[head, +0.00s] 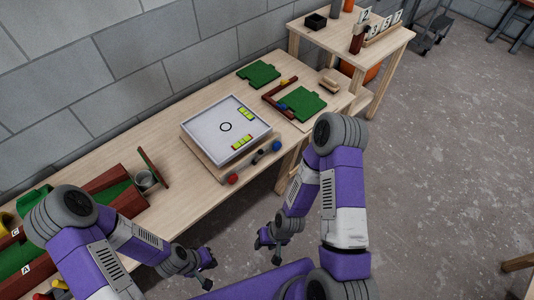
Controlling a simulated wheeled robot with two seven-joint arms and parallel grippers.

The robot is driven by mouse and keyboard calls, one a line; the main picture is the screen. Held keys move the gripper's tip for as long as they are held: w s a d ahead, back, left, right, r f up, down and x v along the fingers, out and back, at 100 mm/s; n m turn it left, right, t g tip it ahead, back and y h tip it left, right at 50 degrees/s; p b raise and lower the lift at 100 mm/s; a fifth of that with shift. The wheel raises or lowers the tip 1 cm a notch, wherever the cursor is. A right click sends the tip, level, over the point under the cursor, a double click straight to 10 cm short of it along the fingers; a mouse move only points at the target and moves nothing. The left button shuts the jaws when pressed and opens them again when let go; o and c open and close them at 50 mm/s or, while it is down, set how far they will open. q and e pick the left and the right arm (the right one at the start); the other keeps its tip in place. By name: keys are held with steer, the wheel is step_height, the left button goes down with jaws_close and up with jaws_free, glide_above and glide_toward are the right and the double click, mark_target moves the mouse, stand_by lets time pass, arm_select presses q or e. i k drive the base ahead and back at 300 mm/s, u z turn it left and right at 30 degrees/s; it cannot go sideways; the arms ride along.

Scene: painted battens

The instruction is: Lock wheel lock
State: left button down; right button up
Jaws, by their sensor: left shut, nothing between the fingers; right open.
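A dark grey wheeled cart or stand (434,28) shows in part at the top right of the head view, past the small wooden table. Its casters are small and dark, and I cannot make out a lock on any wheel. My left gripper (207,277) is shut and empty, low in front of the long bench. My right gripper (268,248) is open and empty, in front of the bench to the right of the left one. Both grippers are far from the cart and touch nothing.
The long wooden bench (185,200) stands along the block wall, with a white tray (188,126), green boards (259,73) and red-brown boxes on it. A small wooden table (340,42) holds numbered cards.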

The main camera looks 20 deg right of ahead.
mark_target(260, 151)
steer(key=k, duration=1.3)
steer(key=z, duration=0.25)
steer(key=i, duration=0.35)
steer(key=z, duration=0.85)
steer(key=i, duration=1.65)
steer(key=u, duration=0.7)
